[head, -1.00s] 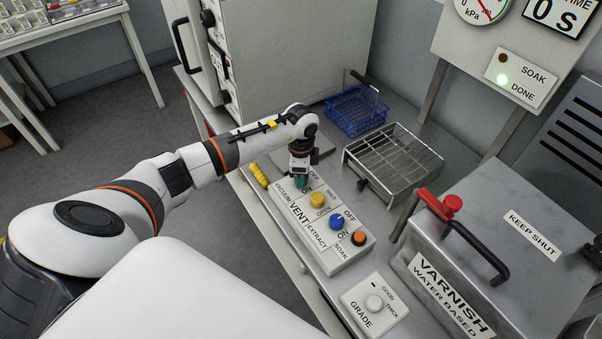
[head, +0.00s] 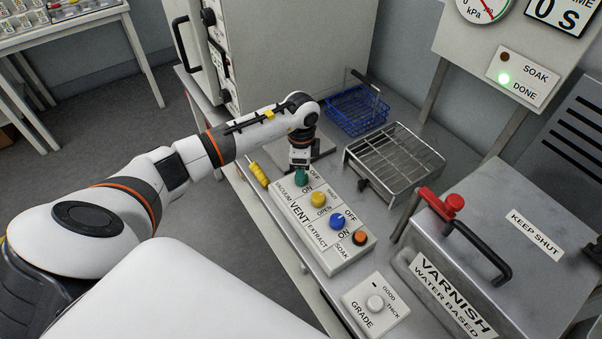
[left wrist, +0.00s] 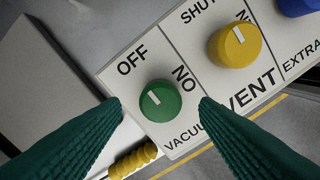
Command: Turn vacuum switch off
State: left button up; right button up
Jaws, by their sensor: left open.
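The green vacuum knob (left wrist: 165,107) sits on the white switch panel (left wrist: 110,75), between the words OFF at upper left and ON at upper right. Its short white mark leans to the upper left, on the OFF side. My left gripper (left wrist: 160,110) is open, its teal ribbed fingers apart on either side of the knob in the left wrist view, with nothing between them. In the head view my left gripper (head: 301,172) is over the vacuum end of the panel (head: 325,252) and mostly hides the knob. My right gripper is not in view.
The yellow vent knob (head: 318,200), blue extract knob (head: 337,222) and orange soak button (head: 359,238) are close by on the panel. A yellow-handled tool (head: 258,174) lies beside it. A wire basket (head: 395,160) and varnish tank (head: 500,250) stand to the right.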

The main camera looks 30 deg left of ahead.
pick_arm(q)
notch_tip(320, 180, up, 10)
jog(key=b, duration=0.2)
jog(key=shift+f, duration=0.25)
jog(key=shift+a, duration=0.1)
